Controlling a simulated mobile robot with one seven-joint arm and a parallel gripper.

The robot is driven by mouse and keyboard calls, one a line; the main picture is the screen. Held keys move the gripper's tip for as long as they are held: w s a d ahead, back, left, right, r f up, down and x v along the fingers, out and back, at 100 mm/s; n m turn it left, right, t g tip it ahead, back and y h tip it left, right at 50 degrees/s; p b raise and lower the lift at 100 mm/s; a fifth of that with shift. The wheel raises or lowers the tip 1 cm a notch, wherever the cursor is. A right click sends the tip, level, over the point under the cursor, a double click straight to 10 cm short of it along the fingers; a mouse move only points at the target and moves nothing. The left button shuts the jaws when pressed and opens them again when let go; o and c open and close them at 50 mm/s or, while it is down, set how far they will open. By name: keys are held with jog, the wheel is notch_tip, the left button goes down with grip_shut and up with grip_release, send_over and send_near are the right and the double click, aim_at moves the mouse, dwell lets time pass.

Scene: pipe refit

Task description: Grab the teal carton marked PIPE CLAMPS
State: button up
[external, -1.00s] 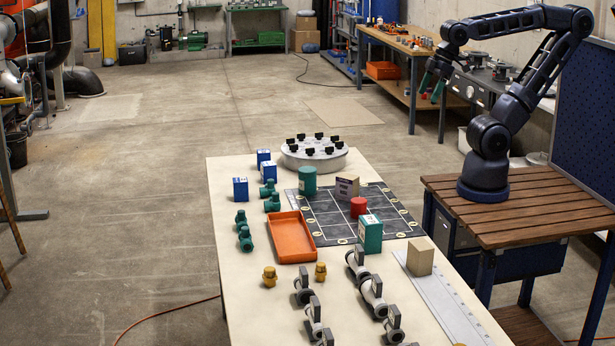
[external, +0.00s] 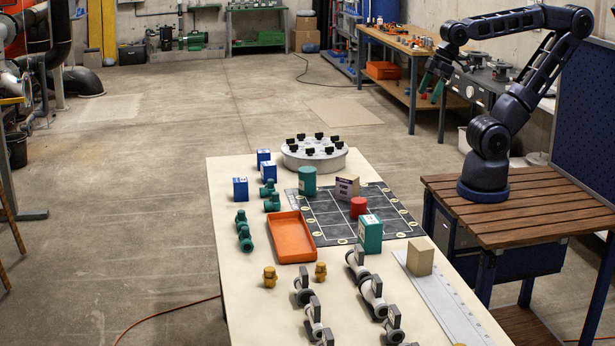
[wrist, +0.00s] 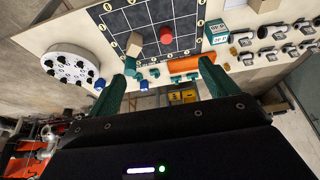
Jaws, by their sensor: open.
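The teal carton (external: 369,236) stands upright on the front right edge of the dark grid mat, with a pale label too small to read in the external view. In the wrist view the carton (wrist: 214,38) shows at the upper right, with a white marked face. My gripper (external: 432,88) is open and empty, raised high behind the table, well apart from the carton. In the wrist view its two green fingers (wrist: 167,68) are spread wide with nothing held between them.
On the mat (external: 328,215) stand a teal cylinder (external: 307,181), a tan box (external: 347,187) and a red cylinder (external: 358,207). An orange tray (external: 291,238) lies left of the carton. A beige block (external: 420,256) and grey pipe fittings (external: 372,292) stand nearer the front.

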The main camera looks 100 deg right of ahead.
jog(key=shift+c, duration=1.2)
